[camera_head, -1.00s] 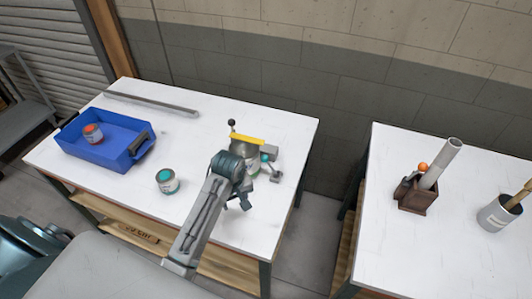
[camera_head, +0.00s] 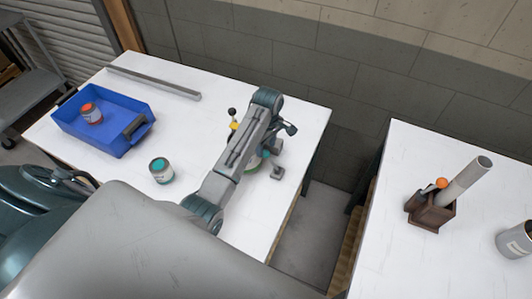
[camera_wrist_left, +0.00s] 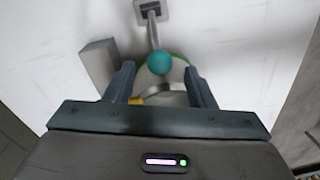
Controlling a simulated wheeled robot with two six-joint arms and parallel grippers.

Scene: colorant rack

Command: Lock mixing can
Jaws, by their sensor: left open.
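The mixing can (camera_head: 254,161) stands on the left white table, mostly hidden behind my left arm; a green edge shows. Beside it show a black-knobbed lever (camera_head: 232,112) and a yellow part (camera_head: 234,126). In the left wrist view a teal ball knob (camera_wrist_left: 159,62) on a grey rod lies over the can's round green-edged top (camera_wrist_left: 178,72). My left gripper (camera_wrist_left: 159,70) is open, its fingers on either side of the knob in that picture; contact cannot be told. In the head view the gripper (camera_head: 290,128) is over the table's right part. My right gripper is not in view.
A blue bin (camera_head: 72,127) holds a red-topped can (camera_head: 91,113). A teal-topped can (camera_head: 161,170) stands nearer. A grey bar (camera_head: 153,83) lies at the back. Across a gap, another table (camera_head: 400,255) holds a brown holder (camera_head: 430,211) and a grey cup (camera_head: 516,240).

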